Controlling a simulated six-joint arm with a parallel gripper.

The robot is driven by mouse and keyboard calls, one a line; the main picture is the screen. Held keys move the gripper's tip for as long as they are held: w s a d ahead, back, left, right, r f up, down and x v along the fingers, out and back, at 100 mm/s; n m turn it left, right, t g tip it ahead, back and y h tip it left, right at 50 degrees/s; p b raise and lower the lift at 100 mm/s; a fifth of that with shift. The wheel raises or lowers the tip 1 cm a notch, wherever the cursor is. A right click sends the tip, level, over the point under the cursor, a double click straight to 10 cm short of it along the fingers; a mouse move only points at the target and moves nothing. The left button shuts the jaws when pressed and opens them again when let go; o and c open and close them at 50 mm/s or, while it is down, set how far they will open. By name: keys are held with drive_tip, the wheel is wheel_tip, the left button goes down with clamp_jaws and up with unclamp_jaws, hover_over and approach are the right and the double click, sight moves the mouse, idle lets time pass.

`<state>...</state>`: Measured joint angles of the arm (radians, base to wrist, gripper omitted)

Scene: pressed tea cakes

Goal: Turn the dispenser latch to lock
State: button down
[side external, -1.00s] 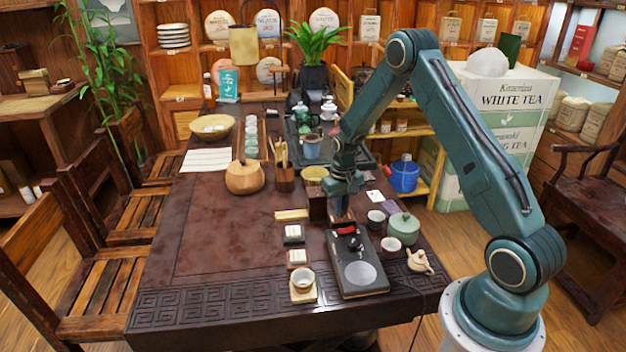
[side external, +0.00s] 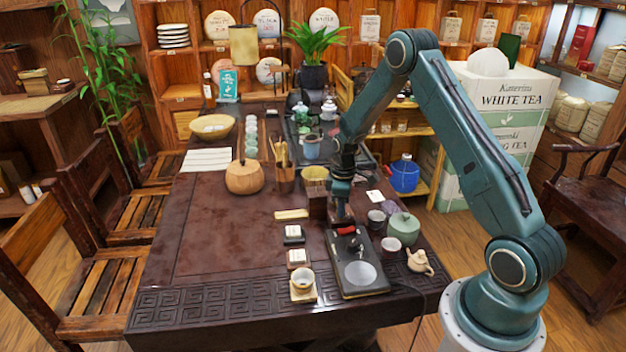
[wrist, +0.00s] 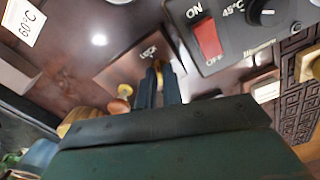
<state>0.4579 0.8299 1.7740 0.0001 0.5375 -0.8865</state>
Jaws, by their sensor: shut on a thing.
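In the wrist view, the dispenser is a brown box (wrist: 122,70) whose face carries the word LOCK. My gripper (wrist: 160,72) is at that face, its narrow fingers close together around a small brass-coloured latch (wrist: 157,64) just beside the word. Most of the latch is hidden between the fingers. In the side view, the dispenser is a small brown box (side external: 317,207) on the dark table, and my gripper (side external: 342,217) points down at its right side. The latch cannot be made out there.
A black warmer (side external: 358,268) with a red switch (wrist: 208,40) lies close to the gripper. Cups (side external: 391,246), a green lidded pot (side external: 404,227) and a small teapot (side external: 419,261) stand to the right.

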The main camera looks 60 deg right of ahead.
drive_tip(key=n, duration=0.4)
idle(0.4)
drive_tip(key=c, duration=1.5)
unclamp_jaws()
drive_tip(key=shift+c, duration=0.2)
drive_tip(key=shift+r, duration=0.1)
wheel_tip(320, 180, up, 14)
drive_tip(key=shift+f, duration=0.2)
